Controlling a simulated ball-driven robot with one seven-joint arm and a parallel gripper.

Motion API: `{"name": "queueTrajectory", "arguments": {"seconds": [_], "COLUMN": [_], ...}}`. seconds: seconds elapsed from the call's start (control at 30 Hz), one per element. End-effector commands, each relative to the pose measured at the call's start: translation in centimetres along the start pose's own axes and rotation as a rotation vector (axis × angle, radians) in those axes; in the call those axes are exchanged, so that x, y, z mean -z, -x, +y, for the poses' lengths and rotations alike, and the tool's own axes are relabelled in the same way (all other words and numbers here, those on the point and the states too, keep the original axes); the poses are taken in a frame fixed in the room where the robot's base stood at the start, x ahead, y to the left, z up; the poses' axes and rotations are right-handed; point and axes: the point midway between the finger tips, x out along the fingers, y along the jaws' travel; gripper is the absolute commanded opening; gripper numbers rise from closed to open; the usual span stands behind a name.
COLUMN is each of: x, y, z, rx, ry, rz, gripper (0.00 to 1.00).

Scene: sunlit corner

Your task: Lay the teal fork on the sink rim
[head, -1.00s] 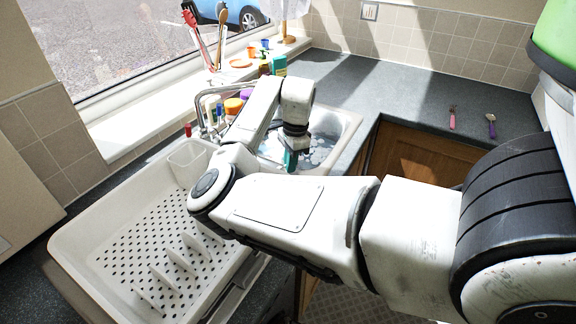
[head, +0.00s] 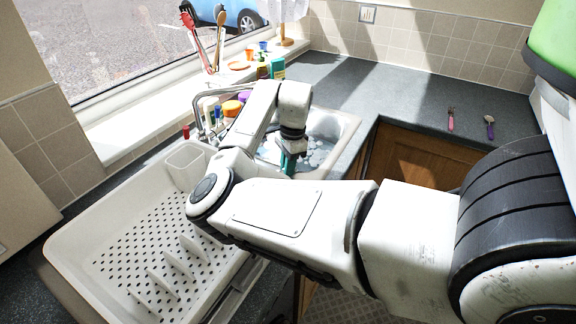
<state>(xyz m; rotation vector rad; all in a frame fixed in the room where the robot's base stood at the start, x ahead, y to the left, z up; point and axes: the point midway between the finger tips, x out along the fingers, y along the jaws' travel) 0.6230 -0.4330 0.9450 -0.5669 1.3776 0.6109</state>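My gripper (head: 289,160) points down over the near edge of the steel sink (head: 352,130), partly hidden by my own arm. Something teal shows at its fingertips; it may be the teal fork, but it is too small and covered to tell. I cannot see whether the fingers are shut on it. The sink rim shows along the right side, and the near rim is partly behind my arm. The sink basin holds water with pale patches of foam.
A white dish rack (head: 150,240) stands left of the sink, with the tap (head: 199,105) behind. Bottles and a teal box (head: 278,68) stand by the window. A pink-handled fork (head: 451,119) and a purple-handled spoon (head: 490,127) lie on the right worktop, which is otherwise clear.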

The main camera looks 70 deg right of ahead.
Motion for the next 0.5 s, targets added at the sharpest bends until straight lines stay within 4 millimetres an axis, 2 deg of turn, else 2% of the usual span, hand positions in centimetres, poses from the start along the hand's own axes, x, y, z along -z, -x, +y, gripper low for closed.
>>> {"name": "queueTrajectory", "arguments": {"seconds": [0.03,0.27,0.37,0.5], "x": [0.2,0.3,0.2,0.2], "y": [-0.8,-0.9,-0.5,1.1], "z": [0.7,0.8,0.8,0.6], "rx": [-0.022,-0.025,-0.025,-0.021], "ry": [-0.008,-0.009,-0.01,-0.01], "rz": [-0.006,-0.006,-0.007,-0.004], "gripper": [0.3,0.3,0.3,0.3]}}
